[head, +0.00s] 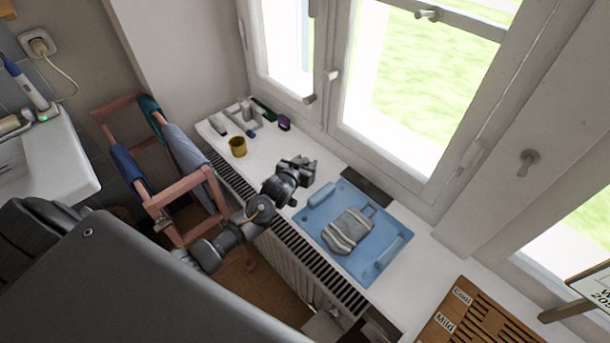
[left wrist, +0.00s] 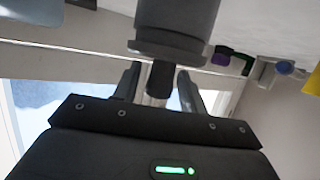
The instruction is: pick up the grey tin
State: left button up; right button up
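The grey tin (left wrist: 176,22) appears to be the dark grey cylinder at the top of the left wrist view, which looks inverted. It has a wide rim and a narrower dark neck or knob. My left gripper (left wrist: 160,88) has its two fingers apart on either side of that narrow part. Light shows beside it, and I see no clear grip. In the head view my left gripper (head: 304,168) is over the white windowsill, left of the blue tray. There the tin cannot be told apart from the dark gripper. My right gripper is not in view.
The blue tray (head: 313,222) holds a striped grey cloth item (head: 347,231). A yellow cup (head: 238,146) and small items stand further left on the sill (head: 335,170). A radiator (head: 310,268) runs below its front edge. The window (head: 410,75) is behind.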

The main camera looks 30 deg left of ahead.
pick_arm(q)
grip_shut()
jog(key=shift+r, duration=0.2)
